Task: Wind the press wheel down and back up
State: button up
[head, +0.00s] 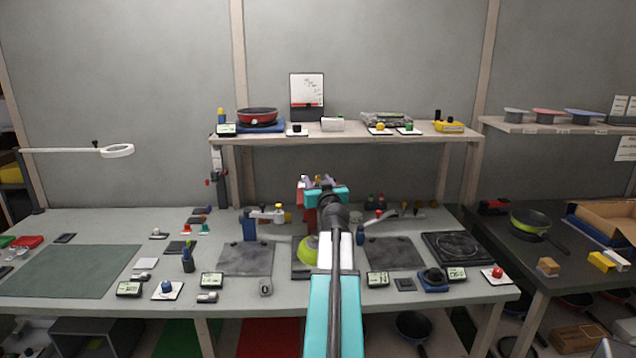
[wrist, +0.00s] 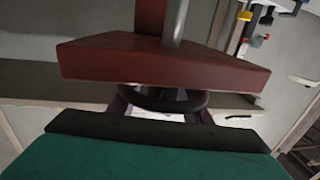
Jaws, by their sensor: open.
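The press shows in the wrist view as a red block (wrist: 165,62) with a grey rod rising from it. The dark press wheel (wrist: 163,101) is a ring close against that block. My gripper (wrist: 165,112) is open, its dark fingers to the left and right of the wheel; I cannot tell whether they touch it. In the head view my gripper (head: 317,182) is over the press at the middle of the bench. My teal wrist and arm hide most of the red press (head: 310,219) and the wheel there.
A lime-green pan (head: 307,250) is partly visible below the press. A grey mat (head: 246,259) is left of my arm, and a dark plate (head: 458,247) is at the right. A shelf (head: 350,136) with a red pan spans behind. Small displays and buttons line the front edge.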

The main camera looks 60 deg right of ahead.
jog(key=c, duration=1.1)
jog(key=shift+o, duration=0.2)
jog(key=t+y+b, duration=0.1)
jog(key=b, duration=0.3)
jog(key=shift+w+f+n, duration=0.1)
jog(key=shift+f+n, duration=0.1)
jog(key=shift+n, duration=0.2)
jog(key=n+t+y+b, duration=0.1)
jog(key=b, duration=0.3)
jog(key=n+y+b, duration=0.1)
jog(key=b, duration=0.4)
jog(key=shift+w+a+t, duration=0.2)
jog(key=shift+a+t, duration=0.05)
jog(key=shift+t, duration=0.15)
jog(key=n+t+y+b, duration=0.1)
jog(key=y+b, duration=0.1)
jog(key=b, duration=0.1)
jog(key=n+y+b, duration=0.1)
jog(key=b, duration=0.2)
jog(key=shift+w+a+r+t+y, duration=0.15)
jog(key=shift+w+a+t+y, duration=0.05)
jog(key=shift+a+t+y, duration=0.2)
jog(key=shift+w+a+r+n+t+y+b, duration=0.1)
jog(key=shift+a+n+t+y+b, duration=0.1)
jog(key=shift+n+y+b, duration=0.4)
jog(key=shift+a+n+t+y+b, duration=0.2)
jog(key=shift+n+y+b, duration=0.2)
jog(key=shift+y+b, duration=0.3)
jog(key=o, duration=1.1)
jog(key=shift+c, duration=0.2)
